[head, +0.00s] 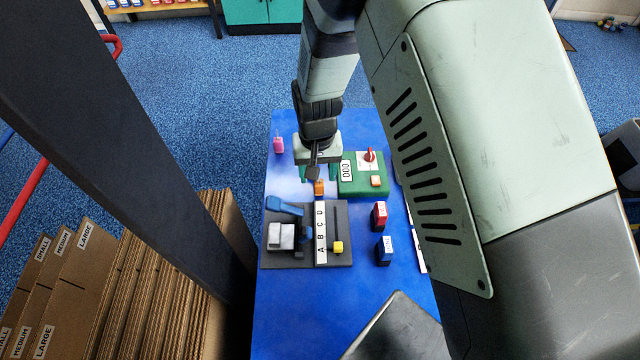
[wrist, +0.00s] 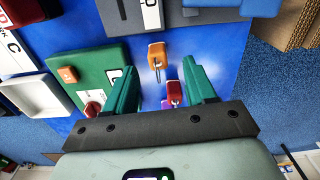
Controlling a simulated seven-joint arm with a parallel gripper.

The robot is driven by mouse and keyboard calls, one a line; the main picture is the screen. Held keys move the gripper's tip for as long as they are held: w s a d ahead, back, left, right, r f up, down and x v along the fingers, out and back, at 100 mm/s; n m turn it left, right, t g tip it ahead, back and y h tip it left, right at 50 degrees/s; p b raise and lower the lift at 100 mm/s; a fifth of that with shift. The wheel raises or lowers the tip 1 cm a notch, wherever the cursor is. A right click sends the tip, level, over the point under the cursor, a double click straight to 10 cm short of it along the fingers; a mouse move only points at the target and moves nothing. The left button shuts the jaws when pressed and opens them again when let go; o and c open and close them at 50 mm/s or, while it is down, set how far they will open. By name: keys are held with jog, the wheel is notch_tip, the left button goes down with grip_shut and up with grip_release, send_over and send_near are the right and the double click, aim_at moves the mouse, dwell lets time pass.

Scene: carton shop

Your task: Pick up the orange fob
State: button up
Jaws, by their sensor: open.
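The orange fob (head: 319,187) lies on the blue table top, just behind the dark board with the lettered strip. In the wrist view the orange fob (wrist: 157,52) shows with a metal ring at its end, just beyond the line between the fingertips. My gripper (head: 318,174) points down over the table near the fob. In the wrist view my gripper (wrist: 158,68) has its two green fingers wide apart with nothing held. A red fob (wrist: 174,93) with a ring lies below, between the fingers and nearer the palm.
A green box (head: 366,190) with a red knob and an orange button stands right of the fob. The dark board (head: 342,224) carries a blue lever, a grey block and a yellow knob. Red (head: 379,215) and blue (head: 383,250) blocks stand at right. A pink item (head: 278,144) lies far left.

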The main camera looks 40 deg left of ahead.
aim_at(319, 182)
notch_tip(319, 182, down, 5)
jog(key=shift+d+f, duration=0.15)
jog(key=c, duration=1)
